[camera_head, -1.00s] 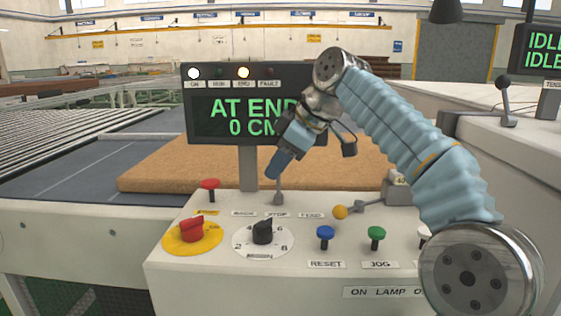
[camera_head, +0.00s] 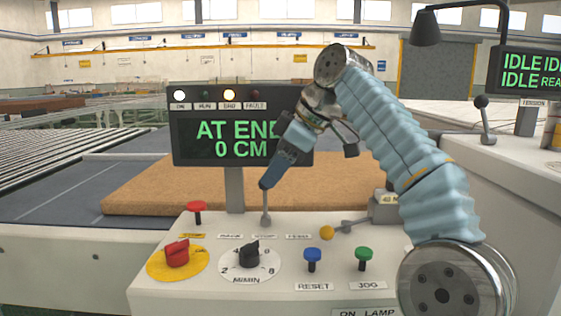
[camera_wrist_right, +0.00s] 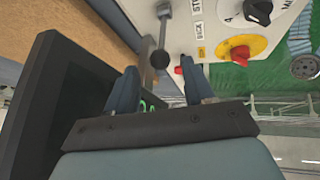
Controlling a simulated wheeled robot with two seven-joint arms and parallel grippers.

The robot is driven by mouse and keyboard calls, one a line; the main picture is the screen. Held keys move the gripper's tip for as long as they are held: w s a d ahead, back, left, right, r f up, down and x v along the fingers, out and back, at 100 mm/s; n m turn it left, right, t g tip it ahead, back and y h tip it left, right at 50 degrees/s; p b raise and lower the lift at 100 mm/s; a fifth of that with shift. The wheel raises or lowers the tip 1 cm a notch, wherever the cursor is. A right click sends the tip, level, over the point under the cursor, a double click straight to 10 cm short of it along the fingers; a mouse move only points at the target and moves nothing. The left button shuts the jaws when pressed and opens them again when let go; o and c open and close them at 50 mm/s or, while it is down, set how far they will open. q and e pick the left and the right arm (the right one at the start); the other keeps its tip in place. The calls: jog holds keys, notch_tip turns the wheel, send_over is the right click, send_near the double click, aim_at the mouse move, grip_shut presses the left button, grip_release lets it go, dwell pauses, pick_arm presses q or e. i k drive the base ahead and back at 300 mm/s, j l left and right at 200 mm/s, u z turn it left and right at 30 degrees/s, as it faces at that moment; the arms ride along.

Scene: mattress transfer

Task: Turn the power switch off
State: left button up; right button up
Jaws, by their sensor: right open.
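A red rotary knob on a yellow plate (camera_head: 177,253) sits at the left of the control panel in the head view. It also shows at the upper right of the right wrist view (camera_wrist_right: 240,50). Which control is the power switch cannot be read from a label. My right gripper (camera_head: 267,184) is above the back of the panel, at the upright lever (camera_head: 266,213) by the BACK/STOP/FEED labels. In the right wrist view the fingers of the gripper (camera_wrist_right: 162,88) are apart, with the lever's dark ball (camera_wrist_right: 160,58) ahead between them. My left gripper is out of view.
The display (camera_head: 205,140) reads AT END, 0 CM. A brown mattress slab (camera_head: 140,190) lies behind. My forearm covers the panel's right side.

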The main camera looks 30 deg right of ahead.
aim_at(177, 254)
jog(key=k, duration=1.5)
